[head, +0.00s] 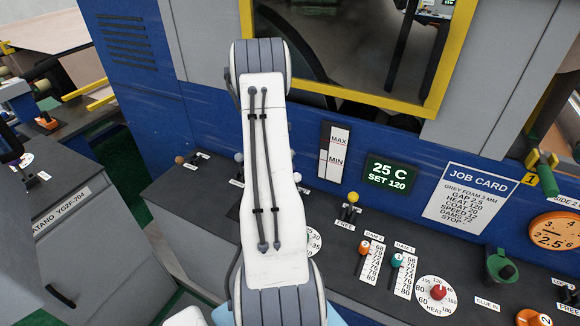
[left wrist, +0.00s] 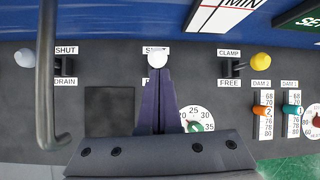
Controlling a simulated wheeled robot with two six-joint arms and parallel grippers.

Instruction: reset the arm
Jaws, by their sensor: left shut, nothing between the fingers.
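My left gripper (left wrist: 157,76) shows in the left wrist view, its dark fingers shut together with nothing between them. The fingertips point at a white-knobbed lever (left wrist: 158,60) on the dark control panel; they overlap it in the picture, and I cannot tell whether they touch. The label below that knob is partly covered by the fingers. In the head view my white arm link (head: 265,180) stands upright across the middle and hides the gripper and part of the panel. My right gripper is in neither view.
The panel (left wrist: 108,112) carries a grey-knobbed SHUT/DRAIN lever (left wrist: 24,57), a yellow-knobbed CLAMP/FREE lever (left wrist: 263,63), a green-pointer dial (left wrist: 196,124) and an orange dam slider (left wrist: 263,111). A heat dial (head: 436,294), display (head: 391,173) and job card (head: 468,200) are to the right.

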